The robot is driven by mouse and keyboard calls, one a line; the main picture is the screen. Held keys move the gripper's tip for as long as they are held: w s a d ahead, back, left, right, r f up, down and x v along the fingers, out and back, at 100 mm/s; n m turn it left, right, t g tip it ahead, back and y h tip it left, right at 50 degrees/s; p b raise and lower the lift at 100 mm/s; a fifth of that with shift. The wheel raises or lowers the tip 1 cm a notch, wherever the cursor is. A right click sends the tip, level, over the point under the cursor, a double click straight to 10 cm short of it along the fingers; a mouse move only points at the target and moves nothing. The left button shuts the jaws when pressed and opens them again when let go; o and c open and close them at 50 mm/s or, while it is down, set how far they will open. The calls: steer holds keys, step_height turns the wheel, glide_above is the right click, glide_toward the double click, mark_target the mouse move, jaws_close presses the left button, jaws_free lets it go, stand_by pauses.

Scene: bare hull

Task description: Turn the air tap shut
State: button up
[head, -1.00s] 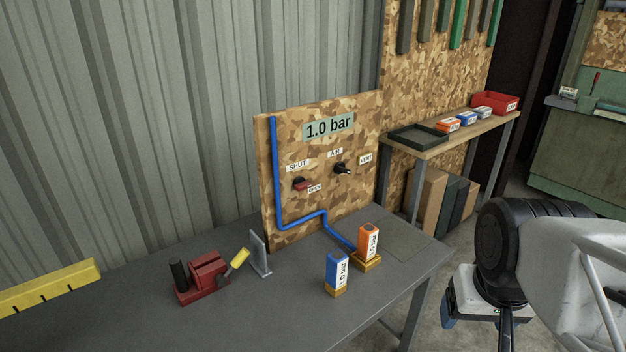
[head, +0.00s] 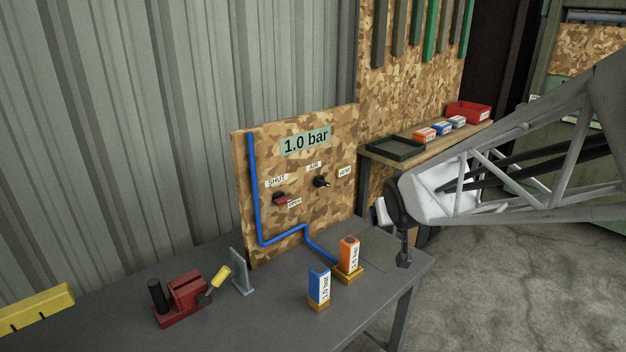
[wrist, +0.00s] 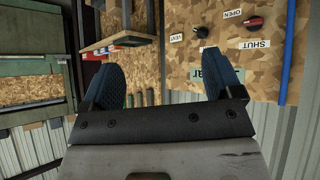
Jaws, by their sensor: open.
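The upright camouflage-patterned board holds a red-handled tap (head: 282,199) between the labels SHUT and OPEN. Its handle appears to point toward OPEN. It also shows upside down at the upper right of the wrist view (wrist: 254,22). A black-handled tap (head: 321,181) sits to its right, by the labels AIR and VENT. A sign (head: 306,142) above reads 1.0 bar. My gripper (wrist: 160,65) is open and empty, its blue fingers wide apart. In the head view it is right of the board, apart from both taps, its fingers largely hidden.
A blue pipe (head: 257,200) runs down the board to the grey bench (head: 250,315). A blue block (head: 319,286) and an orange block (head: 349,252) stand in front. A red vise-like thing (head: 185,297) sits left. A shelf (head: 440,140) with a tray and boxes stands behind my arm.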

steer(key=w+a+f+n+t+y, duration=0.2)
steer(key=w+a+f+y, duration=0.2)
steer(key=w+a, duration=0.5)
steer(key=w+a+f+n+t+y, duration=0.2)
steer(key=w+a+f+n+y, duration=0.15)
steer(key=w+a, duration=0.55)
steer(key=n+y, duration=0.1)
steer(key=y, duration=0.4)
glide_toward(285, 201)
steer(key=x, duration=0.3)
steer(key=shift+w+a+r, duration=0.1)
steer(key=shift+w+a, duration=0.05)
steer(key=shift+w+a, duration=0.1)
steer(key=shift+x, duration=3.8)
